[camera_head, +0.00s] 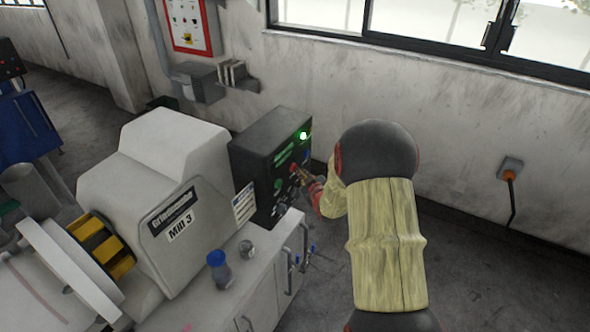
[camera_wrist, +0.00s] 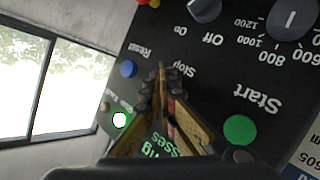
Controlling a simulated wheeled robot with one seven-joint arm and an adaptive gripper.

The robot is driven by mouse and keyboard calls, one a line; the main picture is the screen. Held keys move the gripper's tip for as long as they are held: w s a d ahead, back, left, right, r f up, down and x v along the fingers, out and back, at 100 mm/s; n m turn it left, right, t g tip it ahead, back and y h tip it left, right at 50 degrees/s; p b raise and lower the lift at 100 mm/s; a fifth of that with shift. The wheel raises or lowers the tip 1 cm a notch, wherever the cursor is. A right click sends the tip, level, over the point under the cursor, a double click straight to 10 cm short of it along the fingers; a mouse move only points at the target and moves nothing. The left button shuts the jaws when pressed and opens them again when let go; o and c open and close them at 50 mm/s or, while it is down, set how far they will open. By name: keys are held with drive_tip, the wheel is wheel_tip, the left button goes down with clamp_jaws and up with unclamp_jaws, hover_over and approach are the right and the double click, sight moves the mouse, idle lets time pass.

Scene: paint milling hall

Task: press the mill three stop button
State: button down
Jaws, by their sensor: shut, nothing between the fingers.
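The Mill 3 control box (camera_head: 262,150) is a dark panel on the mill's right side. Its red stop button (camera_head: 293,168) shows in the head view just left of my gripper (camera_head: 303,174). In the wrist view the panel appears upside down, and my gripper (camera_wrist: 162,84) is shut and empty over the area by the "Stop" label (camera_wrist: 184,70). The fingers mostly hide the stop button there; a bit of red shows between them. I cannot tell whether the fingertips touch it. The green start button (camera_wrist: 239,129) and blue reset button (camera_wrist: 128,69) are on either side.
A lit green lamp (camera_wrist: 120,120), an Off/On knob (camera_wrist: 204,10) and a speed dial (camera_wrist: 290,20) are on the panel. The white Mill 3 housing (camera_head: 160,180) stands left. A blue-capped jar (camera_head: 218,268) sits on the cabinet. Floor to the right is clear.

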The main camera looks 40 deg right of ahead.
drive_tip(key=shift+w+a+b, duration=0.2)
drive_tip(key=shift+w+b, duration=0.15)
drive_tip(key=shift+w, duration=0.1)
idle(0.6)
drive_tip(key=shift+s, duration=0.1)
drive_tip(key=shift+s+d, duration=0.35)
drive_tip(key=shift+s, duration=0.4)
drive_tip(key=s, duration=0.1)
drive_tip(key=s+d, duration=0.1)
drive_tip(key=s, duration=0.1)
drive_tip(key=s+d, duration=0.1)
drive_tip(key=shift+s+b, duration=0.3)
drive_tip(key=shift+b, duration=0.05)
idle(0.8)
